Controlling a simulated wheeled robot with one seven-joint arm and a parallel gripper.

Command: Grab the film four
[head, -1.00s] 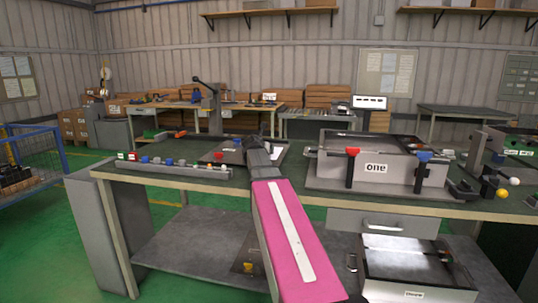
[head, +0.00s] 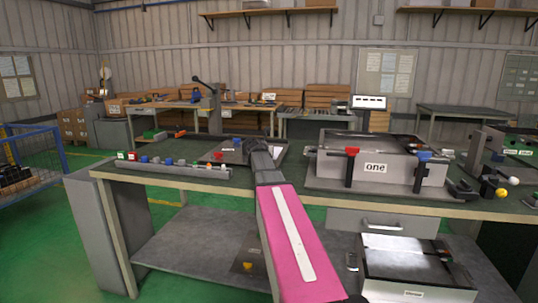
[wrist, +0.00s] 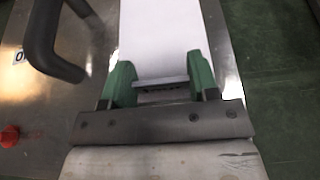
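In the wrist view, a white sheet (wrist: 160,40), which looks like the film, runs away from my gripper (wrist: 160,85). Its near end lies between the two green fingers, which stand apart at its sides. A small dark strip with a blurred label (wrist: 162,89) shows at this end; I cannot read it surely. Whether the fingers press on the film cannot be told. In the head view, my arm reaches over the bench to a grey metal plate (head: 222,157), and the forearm hides my fingers and most of the film.
A grey box labelled "one" (head: 376,167) stands on the bench to the right. A strip with several coloured knobs (head: 170,166) lies to the left. A dark curved handle (wrist: 48,45) and a red knob (wrist: 9,136) are left of my gripper.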

